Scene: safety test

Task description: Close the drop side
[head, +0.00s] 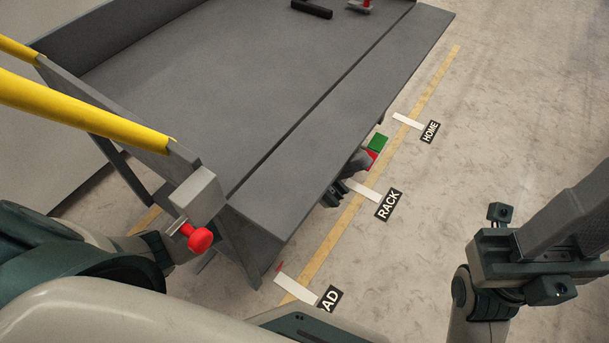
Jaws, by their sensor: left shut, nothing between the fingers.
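The drop side (345,98) is a long grey panel along the right edge of the grey bed (205,75). It is folded outward and lies about level with the bed, with a dark seam between them. A grey latch block (199,194) with a red knob (200,240) is at the bed's near corner. My left gripper (375,150) is partly hidden under the drop side's outer edge. Its tips, green and red, show just beyond the edge and are shut and empty. I cannot tell whether it touches the panel. My right wrist is at the lower right; its fingers are outside the picture.
Yellow rails (85,110) run along the bed's left end. A black bar (312,8) and another red knob (367,4) are at the far side. The floor has a yellow line (327,243) and labels HOME (430,132) and RACK (388,205). Floor to the right is clear.

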